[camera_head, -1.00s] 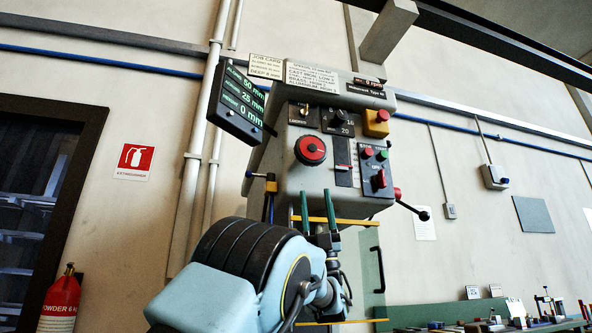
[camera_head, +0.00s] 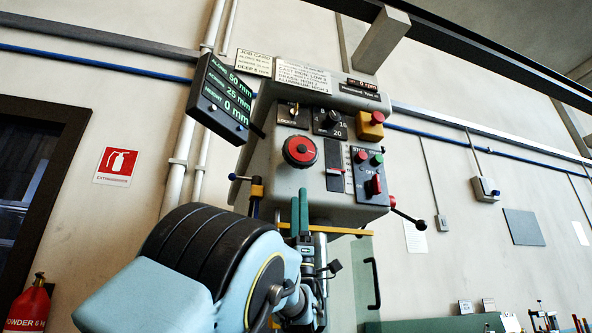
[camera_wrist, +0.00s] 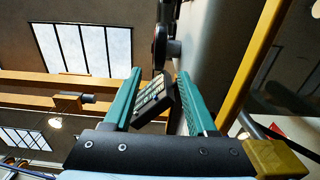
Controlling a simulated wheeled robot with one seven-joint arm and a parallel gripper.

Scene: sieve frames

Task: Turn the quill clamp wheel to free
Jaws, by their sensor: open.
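The wheel shows edge-on there as a dark disc (camera_wrist: 160,45) beyond the fingertips. The wheel's setting cannot be read surely.
A tilted readout (camera_head: 223,96) juts out left of the head. A yellow-boxed red button (camera_head: 370,125) and a switch panel (camera_head: 369,174) lie right of the wheel. A black-knobbed lever (camera_head: 410,219) sticks out right. A yellow bar (camera_head: 340,230) crosses close to my fingers.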

